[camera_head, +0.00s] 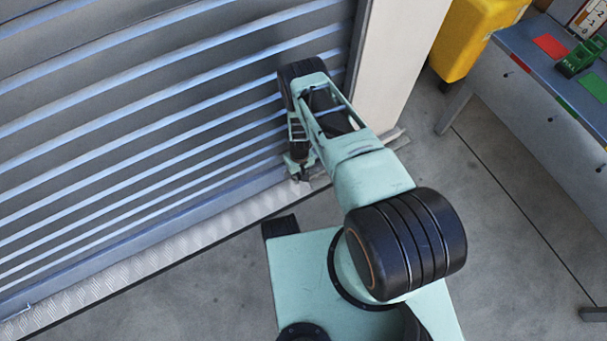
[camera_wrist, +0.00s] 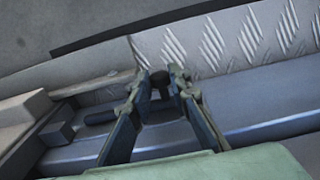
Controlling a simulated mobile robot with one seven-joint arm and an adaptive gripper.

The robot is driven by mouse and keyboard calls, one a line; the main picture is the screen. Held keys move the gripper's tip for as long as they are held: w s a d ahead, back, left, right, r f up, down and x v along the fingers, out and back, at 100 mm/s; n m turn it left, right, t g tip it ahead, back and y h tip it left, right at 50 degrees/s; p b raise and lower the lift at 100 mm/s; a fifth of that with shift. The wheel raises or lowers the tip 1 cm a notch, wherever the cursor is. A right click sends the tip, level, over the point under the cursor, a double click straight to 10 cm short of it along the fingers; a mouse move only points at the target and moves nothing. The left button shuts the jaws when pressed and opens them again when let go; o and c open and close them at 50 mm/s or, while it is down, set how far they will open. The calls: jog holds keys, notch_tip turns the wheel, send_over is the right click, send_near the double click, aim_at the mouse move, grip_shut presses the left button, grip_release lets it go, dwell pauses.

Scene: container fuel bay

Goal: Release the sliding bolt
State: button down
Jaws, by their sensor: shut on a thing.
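In the wrist view the sliding bolt's dark knob (camera_wrist: 160,77) sits between the fingertips of my gripper (camera_wrist: 159,84), which is shut on it. A dark bar end (camera_wrist: 100,117), seemingly the bolt's rod, shows left of the fingers beside a small grey block (camera_wrist: 57,133). The rest of the bolt is hidden behind my fingers. In the head view my gripper (camera_head: 298,174) reaches down to the lower right corner of the slatted shutter (camera_head: 130,115). The bolt is too small and covered to make out there.
A pale post (camera_head: 395,70) stands just right of the shutter. A ribbed metal sill (camera_head: 130,270) runs along its foot. A yellow bin (camera_head: 475,35) and a blue-topped bench (camera_head: 540,65) stand at the upper right. Grey floor (camera_head: 530,210) is open on the right.

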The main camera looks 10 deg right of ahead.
jog(key=shift+a, duration=0.3)
jog(key=c, duration=1.8)
grip_release()
jog(key=shift+r, duration=0.2)
notch_tip(320, 180, up, 12)
jog(key=shift+f, duration=0.15)
